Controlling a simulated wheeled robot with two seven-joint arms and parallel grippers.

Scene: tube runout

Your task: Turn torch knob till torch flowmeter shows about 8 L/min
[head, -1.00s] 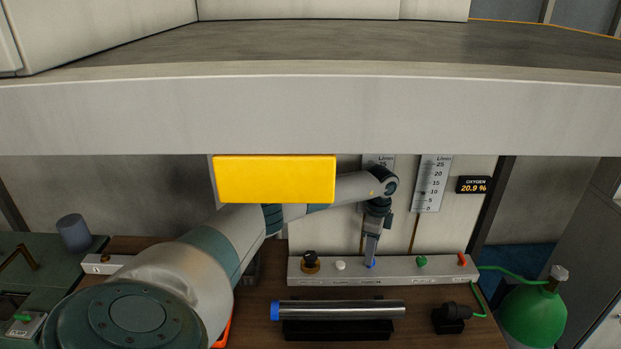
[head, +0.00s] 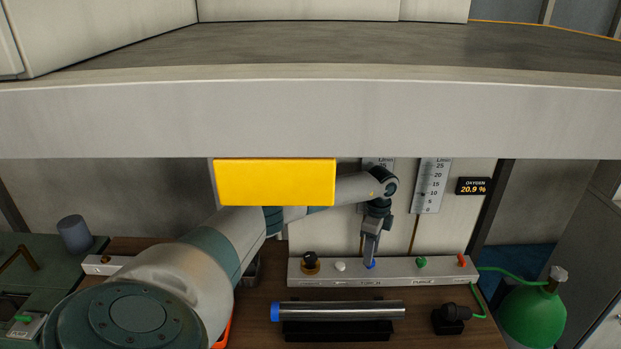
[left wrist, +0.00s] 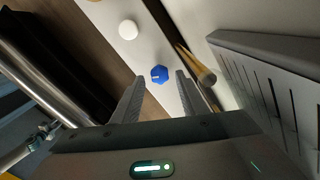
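The blue torch knob (head: 371,264) sits on the pale valve strip (head: 345,277), above a label that seems to read TORCH. In the left wrist view the knob (left wrist: 159,74) shows a white mark and lies between the fingertip lines, with gaps on both sides. My left gripper (head: 370,250) points down at it; in the wrist view its fingers (left wrist: 158,82) are open. The torch flowmeter (head: 378,164) is mostly hidden behind my left arm and the overhead edge, so its reading is not visible. My right gripper is not in view.
White (head: 340,266), green (head: 421,262) and orange (head: 461,260) knobs share the strip. A second flowmeter (head: 431,190) and an oxygen display reading 20.9 % (head: 473,186) are at right. A steel tube (head: 340,311) lies in front. A pale overhead panel (head: 310,120) covers the upper view.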

